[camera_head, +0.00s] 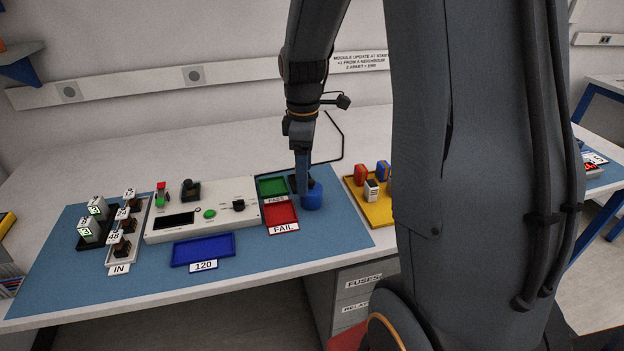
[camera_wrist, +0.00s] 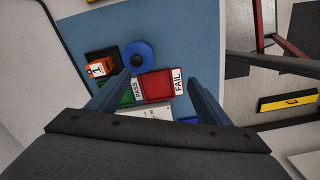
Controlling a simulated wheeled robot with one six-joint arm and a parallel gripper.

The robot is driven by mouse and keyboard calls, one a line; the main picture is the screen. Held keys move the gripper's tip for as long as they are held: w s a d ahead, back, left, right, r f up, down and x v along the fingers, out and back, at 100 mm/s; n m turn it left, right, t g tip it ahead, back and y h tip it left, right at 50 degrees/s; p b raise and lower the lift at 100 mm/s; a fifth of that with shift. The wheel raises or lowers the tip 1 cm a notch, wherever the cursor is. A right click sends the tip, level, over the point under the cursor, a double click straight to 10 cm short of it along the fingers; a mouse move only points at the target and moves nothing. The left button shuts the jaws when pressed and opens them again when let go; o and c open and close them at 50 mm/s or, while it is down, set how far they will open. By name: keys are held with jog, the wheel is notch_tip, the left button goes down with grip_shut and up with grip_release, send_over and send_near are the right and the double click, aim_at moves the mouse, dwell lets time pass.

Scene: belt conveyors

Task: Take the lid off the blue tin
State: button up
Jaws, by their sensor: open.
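The blue tin (camera_head: 312,198) stands on the blue mat, just right of the red FAIL tray. In the wrist view the blue tin (camera_wrist: 147,48) is seen from above as a round blue top with a dark knob (camera_wrist: 137,60) at its middle, so its lid appears to be on. My gripper (camera_head: 303,190) is pointing down close to the tin and partly hides it in the head view. In the wrist view my gripper (camera_wrist: 158,77) has its fingers spread with nothing between the tips. The knob lies beyond the fingertips, nearer the left one.
The red FAIL tray (camera_head: 281,213) and green PASS tray (camera_head: 272,187) are close on the left. An orange block (camera_wrist: 99,68) sits in a black holder beside the tin. A yellow tray (camera_head: 379,212) with several small modules stands to the right. The mat's front right is clear.

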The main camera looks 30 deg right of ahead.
aim_at(311, 181)
jog(key=w+d+n, duration=0.1)
jog(key=w+d+r+n+p, duration=0.1)
jog(key=w+d+n, duration=0.1)
jog(key=shift+w+d+r, duration=0.1)
jog(key=shift+w+r, duration=0.1)
jog(key=shift+w+d+f+n+p, duration=0.1)
jog(key=shift+d+f+n+p, duration=0.05)
jog(key=shift+n+p, duration=0.25)
jog(key=shift+f+p, duration=1.2)
jog(key=shift+f, duration=2.6)
jog(key=c, duration=1.1)
